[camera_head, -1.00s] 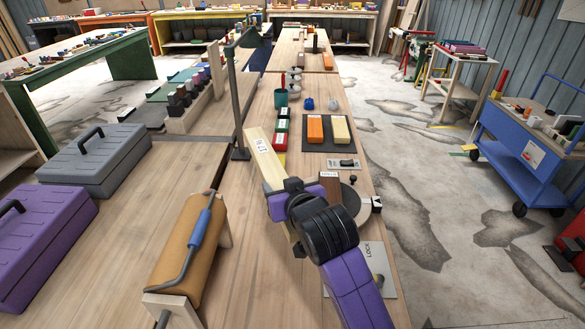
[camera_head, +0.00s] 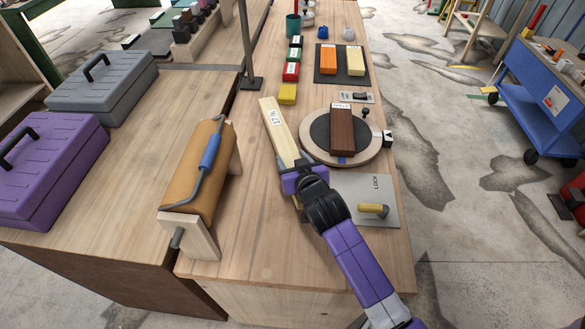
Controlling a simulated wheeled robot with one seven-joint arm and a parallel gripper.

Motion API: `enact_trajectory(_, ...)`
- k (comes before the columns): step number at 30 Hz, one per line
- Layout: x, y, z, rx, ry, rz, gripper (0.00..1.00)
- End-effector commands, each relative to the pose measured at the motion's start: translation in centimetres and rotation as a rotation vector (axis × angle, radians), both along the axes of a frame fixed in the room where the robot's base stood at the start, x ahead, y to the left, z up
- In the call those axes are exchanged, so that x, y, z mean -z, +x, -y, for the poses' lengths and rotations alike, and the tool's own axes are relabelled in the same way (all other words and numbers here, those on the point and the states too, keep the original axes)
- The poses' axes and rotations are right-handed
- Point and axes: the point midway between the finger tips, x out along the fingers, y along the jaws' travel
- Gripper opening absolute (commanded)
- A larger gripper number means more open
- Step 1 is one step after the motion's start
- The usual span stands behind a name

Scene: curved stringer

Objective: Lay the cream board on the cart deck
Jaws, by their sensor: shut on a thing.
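The cream board (camera_head: 273,118), long and narrow with a white label, slants over the wooden bench. My gripper (camera_head: 290,168) is shut on its near end. I cannot tell whether the board touches the bench top. My jaws hide the gripped end. A blue cart stands on the floor at the far right, across an aisle from the bench. Its upper deck (camera_head: 519,66) carries several small items and is cut off by the right edge. Its lower shelf (camera_head: 522,110) looks bare.
Beside the board is a round turntable (camera_head: 373,152) bearing a brown block (camera_head: 342,130). A roller (camera_head: 193,170) with a blue-gripped handle stands left. A lamp post (camera_head: 246,50) rises behind. A plate marked LOCK (camera_head: 362,190) has a yellow handle. The aisle floor (camera_head: 450,150) looks clear.

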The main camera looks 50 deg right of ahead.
Motion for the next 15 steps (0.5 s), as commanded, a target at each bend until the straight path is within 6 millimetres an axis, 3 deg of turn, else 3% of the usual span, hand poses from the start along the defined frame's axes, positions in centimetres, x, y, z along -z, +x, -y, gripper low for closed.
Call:
enact_trajectory(7, 3.2, 0.0, 0.1, 0.001, -0.001, -0.002, 0.0)
enact_trajectory(15, 3.5, 0.0, 0.0, 0.0, 0.0, 0.001, 0.0)
